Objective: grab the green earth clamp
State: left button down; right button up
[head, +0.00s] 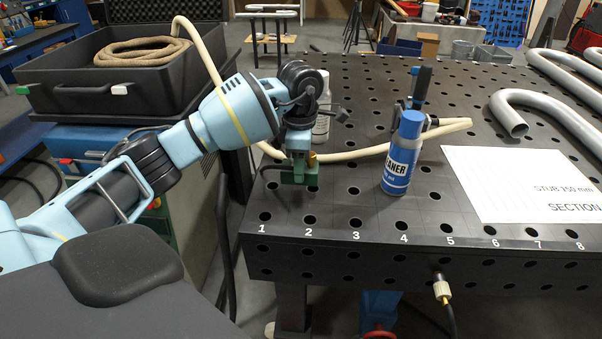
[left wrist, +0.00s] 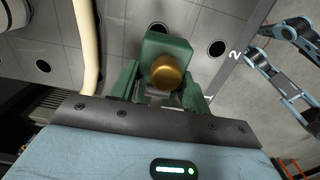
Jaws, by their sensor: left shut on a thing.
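The green earth clamp (head: 300,175) is at the left front of the black perforated table, near the numbers 1 and 2. In the left wrist view the clamp (left wrist: 158,45) is a green block with a round brass knob facing the camera. My left gripper (head: 299,160) reaches down over it from above and is shut on it. In the left wrist view the clamp sits between the two fingers (left wrist: 160,92). The gripper partly hides the clamp in the head view, and I cannot tell whether the clamp touches the table. My right gripper is not in view.
A blue cleaner can (head: 401,155) stands right of the clamp. A pale hose (head: 350,155) runs behind the clamp and up to a black case (head: 120,85) holding coiled rope. A white sheet (head: 530,185) and grey bent tubes (head: 560,100) lie to the right.

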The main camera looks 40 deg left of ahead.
pick_arm(q)
jog(key=s+d, duration=0.2)
jog(key=s, duration=0.5)
jog(key=s+d+r, duration=0.1)
jog(key=s+d, duration=0.1)
jog(key=s, duration=0.6)
jog(key=shift+d+r, duration=0.15)
jog(key=shift+d, duration=0.15)
jog(key=shift+s, duration=0.1)
